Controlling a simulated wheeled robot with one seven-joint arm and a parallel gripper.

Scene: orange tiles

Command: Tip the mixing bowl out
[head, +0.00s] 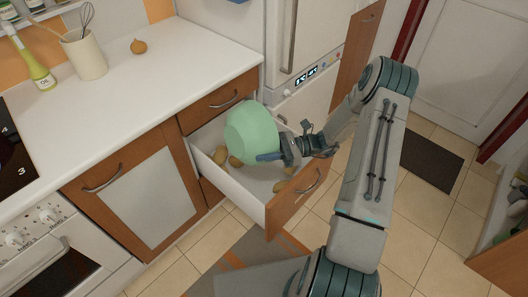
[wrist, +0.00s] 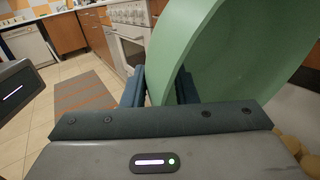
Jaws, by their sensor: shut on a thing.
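The mixing bowl (head: 250,130) is pale green and is tilted on its side above the open drawer (head: 228,183). My gripper (head: 278,157) is shut on the bowl's rim. In the wrist view the green bowl (wrist: 200,50) rises between the two blue fingers of my gripper (wrist: 165,88), and its wall fills the upper right. Several brown potato-like things (head: 222,155) lie in the drawer under and around the bowl. Some of them also show at the lower right of the wrist view (wrist: 290,145). The bowl hides part of the drawer floor, and I cannot see whether anything is inside the bowl.
The white worktop (head: 150,75) holds a utensil crock (head: 85,57), an oil bottle (head: 36,65) and an onion (head: 138,46). A tall white fridge unit (head: 310,50) stands behind the drawer. A striped rug (head: 245,262) lies on the tiled floor.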

